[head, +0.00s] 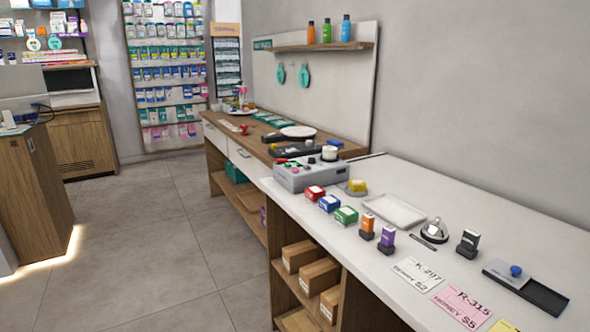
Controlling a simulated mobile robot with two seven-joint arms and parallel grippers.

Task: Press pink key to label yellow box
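A small yellow box (357,185) sits on a grey round plate at the right end of a grey machine (308,179) on the white counter. The machine has small coloured keys on top, with green and red ones near its left end, and a white roll (329,153) at its back. No label can be made out on the yellow box at this size. Neither of my grippers is in view.
A white tray (393,210), a bell (434,231), a black stamp (468,243) and an ink pad (526,288) stand further right. The floor is clear.

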